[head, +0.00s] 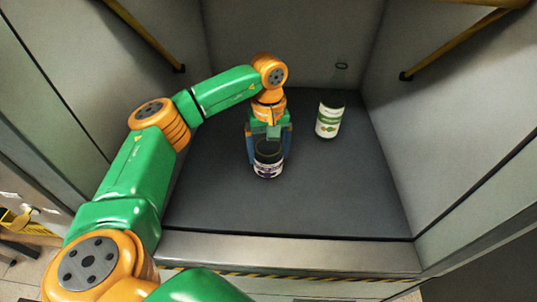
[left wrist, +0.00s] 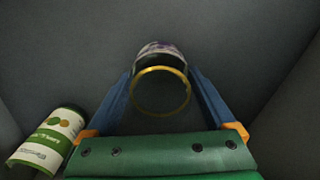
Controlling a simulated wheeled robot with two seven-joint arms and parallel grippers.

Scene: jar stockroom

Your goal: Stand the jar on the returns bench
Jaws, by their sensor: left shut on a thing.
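A dark jar with a white and purple label (head: 267,170) is upright between the fingers of my left gripper (head: 268,158), over the dark grey floor of a walled recess. My left gripper is shut on this jar. In the left wrist view I look down on the jar's yellow-ringed top (left wrist: 161,70), with a blue finger of the gripper (left wrist: 161,92) on each side. I cannot tell whether the jar's base touches the floor. I see nothing I can name as the returns bench. My right gripper is not in view.
A second jar with a green and white label (head: 328,121) stands behind and right; it also shows in the left wrist view (left wrist: 48,140). Grey walls with yellow rails (head: 462,42) enclose the recess. A metal sill (head: 290,250) edges its front. The right floor is clear.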

